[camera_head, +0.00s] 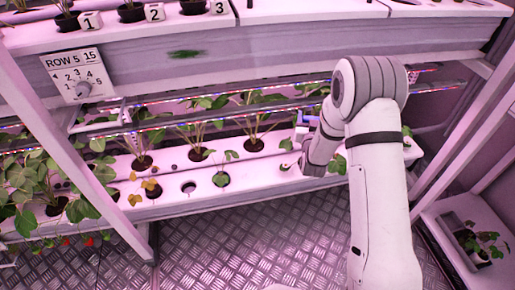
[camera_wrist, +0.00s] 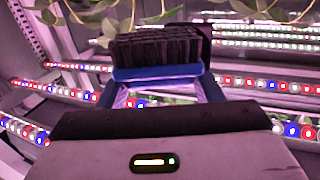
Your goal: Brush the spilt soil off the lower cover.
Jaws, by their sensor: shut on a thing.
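The lower cover (camera_head: 238,195) is a long white planting board with round holes, low in the rack in the head view. Seedlings stand in several holes, and one hole (camera_head: 188,187) looks empty. I cannot pick out spilt soil for sure; small dark specks are hard to tell from holes. In the wrist view my gripper (camera_wrist: 158,92) is shut on a brush (camera_wrist: 157,50) with dark bristles and a blue base. The bristles point away from the wrist.
LED strips (camera_wrist: 262,87) run across the rack around the gripper. The upper shelf (camera_head: 200,60) with numbered tags hangs above. A rack post (camera_head: 65,130) stands at left. A white bin (camera_head: 470,240) with a plant is at lower right. Leaves (camera_wrist: 110,12) hang close above the brush.

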